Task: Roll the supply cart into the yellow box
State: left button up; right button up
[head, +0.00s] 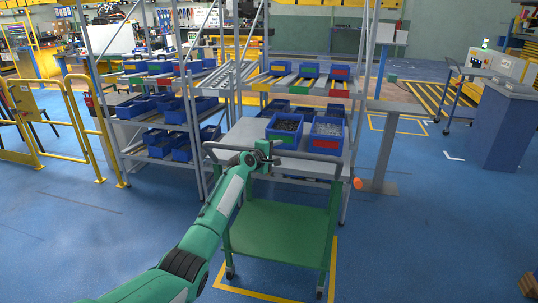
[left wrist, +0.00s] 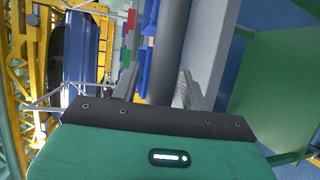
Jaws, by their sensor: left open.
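The supply cart is green, with a lower shelf (head: 278,238) and a dark handle bar (head: 222,146) across its near top; it stands upright on casters. The yellow box is a painted floor outline (head: 334,262) around the cart's near end; its far side is hidden. My left gripper (head: 270,157) is at the handle, left of its middle, and open. In the left wrist view a dark grey bar (left wrist: 168,50), apparently the handle, runs between the open fingers (left wrist: 158,85); contact is not clear. Green cart surfaces (left wrist: 280,75) show at right. My right gripper is not in view.
Two blue bins of small parts (head: 285,130) (head: 326,135) stand beyond the handle. Racks with blue bins (head: 168,108) are behind and left. Yellow railings (head: 95,135) stand far left, a grey post (head: 384,150) right.

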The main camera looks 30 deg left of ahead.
pick_arm(q)
jog(key=v, duration=1.3)
jog(key=shift+s, duration=0.3)
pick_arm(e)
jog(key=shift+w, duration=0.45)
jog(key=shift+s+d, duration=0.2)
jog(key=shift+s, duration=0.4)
